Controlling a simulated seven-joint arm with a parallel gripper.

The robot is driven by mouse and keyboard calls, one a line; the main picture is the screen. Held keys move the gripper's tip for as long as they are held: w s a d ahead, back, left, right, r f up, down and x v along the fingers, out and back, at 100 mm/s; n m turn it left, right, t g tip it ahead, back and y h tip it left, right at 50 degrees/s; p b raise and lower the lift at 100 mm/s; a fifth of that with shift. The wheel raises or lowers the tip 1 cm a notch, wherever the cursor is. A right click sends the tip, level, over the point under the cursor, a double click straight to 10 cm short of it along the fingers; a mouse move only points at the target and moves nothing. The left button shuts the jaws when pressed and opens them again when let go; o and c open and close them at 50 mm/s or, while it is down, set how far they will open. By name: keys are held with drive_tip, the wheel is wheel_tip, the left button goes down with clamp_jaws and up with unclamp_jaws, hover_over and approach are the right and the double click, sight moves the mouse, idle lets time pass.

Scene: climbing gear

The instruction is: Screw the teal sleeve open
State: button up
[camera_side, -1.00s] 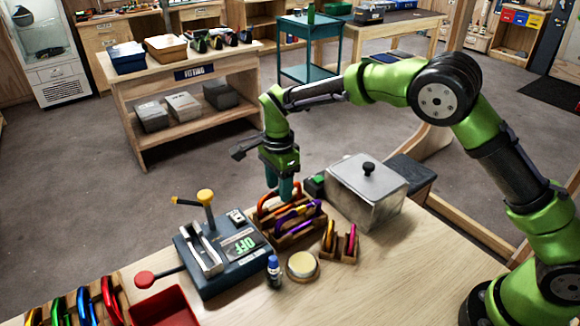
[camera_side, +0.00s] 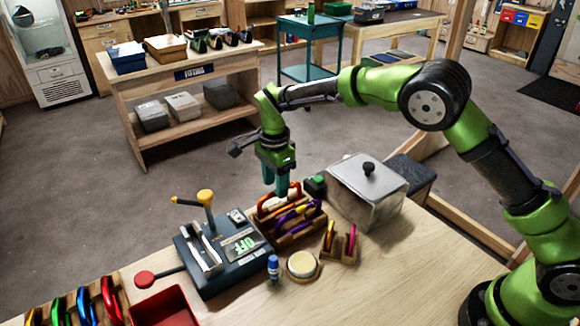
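My gripper (camera_side: 276,186) points down over the back left of a wooden rack (camera_side: 298,236) on the bench. Its teal fingers hang at the tops of the carabiners there; whether they are open, shut or touching anything is too small to tell. The rack holds a red-orange carabiner (camera_side: 294,190), partly behind the fingers, and a purple carabiner (camera_side: 292,216). A pale piece shows just below the fingertips. I cannot make out a teal sleeve apart from the teal fingers.
A grey fixture (camera_side: 222,262) with a yellow-knobbed lever stands left of the rack. A lidded metal box (camera_side: 367,190) stands close on the right. In front are a blue bottle (camera_side: 273,268), a round pad (camera_side: 302,265) and a small wooden holder (camera_side: 340,243). The bench's front right is clear.

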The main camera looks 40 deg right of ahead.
drive_tip(key=shift+f, duration=1.4)
drive_tip(key=shift+s, duration=0.7)
drive_tip(key=shift+r, duration=0.1)
drive_tip(key=shift+d+r, duration=0.1)
drive_tip(key=shift+r, duration=1.2)
drive_tip(key=shift+w, duration=0.75)
